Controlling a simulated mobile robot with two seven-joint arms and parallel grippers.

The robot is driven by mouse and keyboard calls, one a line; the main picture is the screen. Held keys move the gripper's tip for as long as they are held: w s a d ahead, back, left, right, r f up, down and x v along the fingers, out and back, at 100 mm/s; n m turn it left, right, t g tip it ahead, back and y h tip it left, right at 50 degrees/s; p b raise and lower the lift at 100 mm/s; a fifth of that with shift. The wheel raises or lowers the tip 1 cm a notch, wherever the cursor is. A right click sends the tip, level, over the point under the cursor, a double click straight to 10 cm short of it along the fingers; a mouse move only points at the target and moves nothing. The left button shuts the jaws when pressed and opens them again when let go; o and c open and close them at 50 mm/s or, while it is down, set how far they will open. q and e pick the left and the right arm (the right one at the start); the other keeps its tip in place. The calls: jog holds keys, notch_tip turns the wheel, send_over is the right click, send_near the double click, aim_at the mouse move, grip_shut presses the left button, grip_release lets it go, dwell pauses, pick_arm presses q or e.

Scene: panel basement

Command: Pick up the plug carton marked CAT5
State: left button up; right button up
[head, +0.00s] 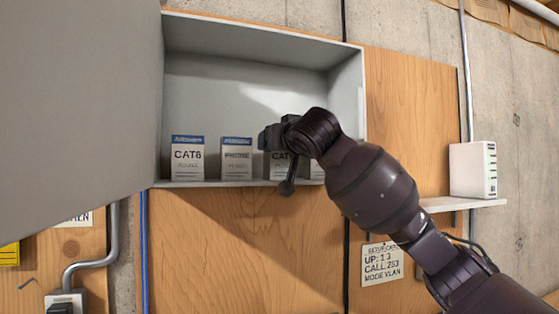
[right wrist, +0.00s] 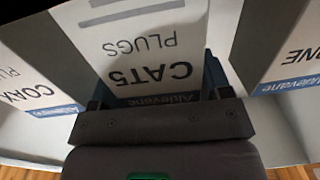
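The white CAT5 plug carton (right wrist: 150,45) with a blue band fills the middle of the right wrist view, upside down. In the head view the CAT5 carton (head: 279,171) stands on the cabinet shelf, third from the left, partly hidden by my right gripper. My right gripper (right wrist: 157,92) is at its blue-banded top, with spread fingers on either side. I cannot tell whether the fingers press on it or leave a small gap. My left gripper is not in view.
The PHONE carton (head: 236,160) stands left of it, then a CAT6 carton (head: 187,158). The COAX carton (right wrist: 30,85) is on its other side, mostly hidden in the head view. The open grey cabinet door (head: 80,110) blocks the left; the shelf's upper space is clear.

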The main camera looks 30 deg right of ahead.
jog(key=c, duration=0.5)
jog(key=shift+c, duration=0.2)
jog(key=shift+r, duration=0.15)
